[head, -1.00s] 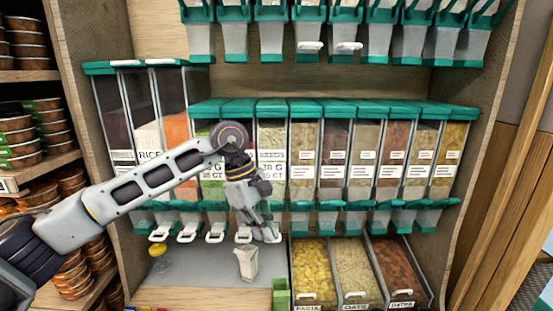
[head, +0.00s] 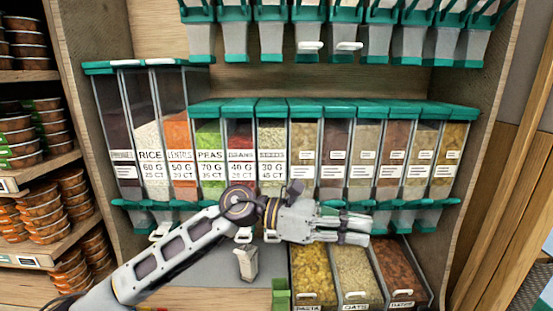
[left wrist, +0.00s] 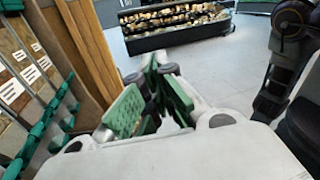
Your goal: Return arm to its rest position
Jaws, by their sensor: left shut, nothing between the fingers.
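My left arm comes in from the lower left in the head view. My left gripper (head: 357,229) points to the right, in front of the dispenser spouts and above the open bins. Its fingers are together with nothing between them. In the left wrist view the left gripper's green finger pads (left wrist: 152,105) show close up, pointing out toward the open floor. My right gripper is not in view.
Clear dispensers (head: 305,150) with teal lids line the shelf behind my gripper. Open bins (head: 355,275) of dry food stand below it. A small pale bag (head: 247,263) stands on the grey shelf beside a green box (head: 281,297). Stacked round tins (head: 45,215) fill the left shelves.

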